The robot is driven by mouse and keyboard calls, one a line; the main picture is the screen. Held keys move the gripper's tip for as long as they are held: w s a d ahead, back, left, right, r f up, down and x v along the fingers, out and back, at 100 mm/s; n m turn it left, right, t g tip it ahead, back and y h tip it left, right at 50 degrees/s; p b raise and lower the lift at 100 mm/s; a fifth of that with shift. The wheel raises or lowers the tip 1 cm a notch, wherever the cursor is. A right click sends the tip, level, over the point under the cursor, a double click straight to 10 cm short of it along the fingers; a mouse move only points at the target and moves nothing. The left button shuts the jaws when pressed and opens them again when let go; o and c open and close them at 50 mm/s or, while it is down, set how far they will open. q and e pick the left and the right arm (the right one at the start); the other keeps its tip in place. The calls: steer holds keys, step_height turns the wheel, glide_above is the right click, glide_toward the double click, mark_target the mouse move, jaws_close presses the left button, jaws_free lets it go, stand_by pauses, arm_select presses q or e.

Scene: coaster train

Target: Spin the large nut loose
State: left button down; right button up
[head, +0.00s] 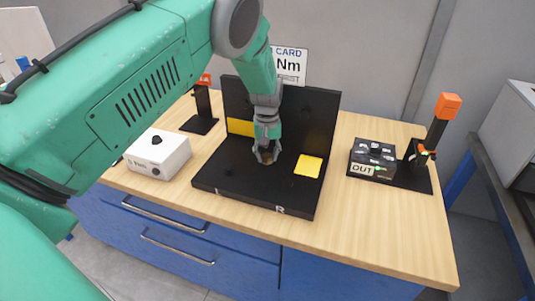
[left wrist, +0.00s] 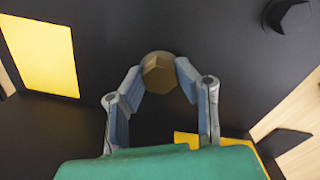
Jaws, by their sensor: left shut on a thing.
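A brass-coloured hex nut (left wrist: 159,72) stands out from the black fixture, between the fingertips of my left gripper (left wrist: 159,77). The fingers are closed on its sides. The fixture has a flat base and an upright back panel (head: 312,115). My right gripper is in neither view.
A yellow square (head: 308,166) lies on the base, right of the gripper. A white box (head: 158,153) with a black knob stands left. A black box labelled OUT (head: 373,160) and an orange-topped post (head: 448,106) stand right. Bare wooden table (head: 370,230) lies in front.

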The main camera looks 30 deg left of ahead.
mark_target(268, 154)
arm_select(q)
steer(key=n, duration=0.6)
steer(key=shift+w+r, duration=0.1)
steer(key=shift+w, duration=0.05)
steer(key=shift+n, duration=0.3)
steer(key=c, duration=1.5)
jaws_free()
steer(key=shift+o, duration=1.4)
step_height(268, 154, up, 12)
steer(key=shift+f, duration=0.25)
steer(key=shift+w, duration=0.1)
